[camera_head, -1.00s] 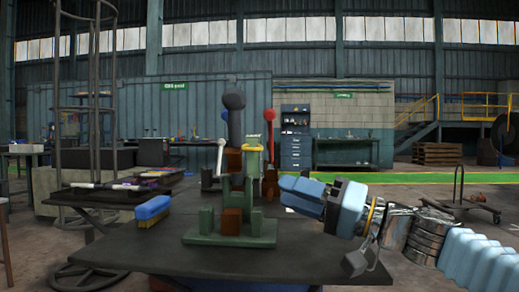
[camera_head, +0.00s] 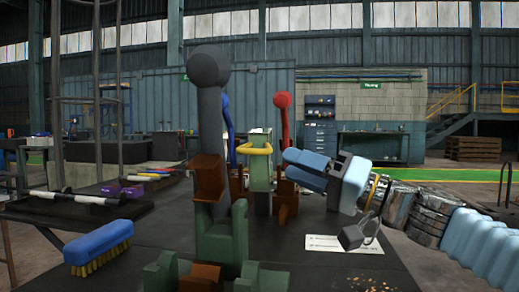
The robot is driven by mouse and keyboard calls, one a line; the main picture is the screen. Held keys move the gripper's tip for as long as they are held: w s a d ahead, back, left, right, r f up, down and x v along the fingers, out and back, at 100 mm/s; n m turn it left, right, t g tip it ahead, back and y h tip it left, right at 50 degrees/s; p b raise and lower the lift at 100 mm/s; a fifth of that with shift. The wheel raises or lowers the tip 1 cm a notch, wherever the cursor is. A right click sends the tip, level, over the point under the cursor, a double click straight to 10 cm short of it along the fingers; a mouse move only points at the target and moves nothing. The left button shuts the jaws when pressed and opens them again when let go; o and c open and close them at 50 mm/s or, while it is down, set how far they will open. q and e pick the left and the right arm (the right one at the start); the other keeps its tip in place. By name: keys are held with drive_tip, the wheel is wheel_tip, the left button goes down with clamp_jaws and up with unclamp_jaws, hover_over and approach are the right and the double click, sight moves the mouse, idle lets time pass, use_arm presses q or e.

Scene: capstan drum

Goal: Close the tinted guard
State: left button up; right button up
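I cannot make out a tinted guard for certain. A green fixture (camera_head: 222,240) stands on the dark table in front of me, with brown blocks and a tall dark grey lever (camera_head: 210,115) ending in a ball. Behind it are a green post with a yellow ring (camera_head: 259,150), a red ball lever (camera_head: 283,125) and a blue lever (camera_head: 227,125). My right gripper (camera_head: 304,170) reaches in from the right, its light-blue fingers pointing left beside the red lever in the picture. It shows nothing held; the gap between its fingers is unclear. My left gripper is out of view.
A blue brush (camera_head: 99,246) lies at the table's left.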

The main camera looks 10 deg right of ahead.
sight(258, 152)
drive_tip(key=p+x, duration=0.1)
drive_tip(key=x, duration=0.7)
drive_tip(key=shift+w+a, duration=0.15)
drive_tip(key=shift+a, duration=0.1)
drive_tip(key=shift+r, duration=0.1)
clamp_jaws()
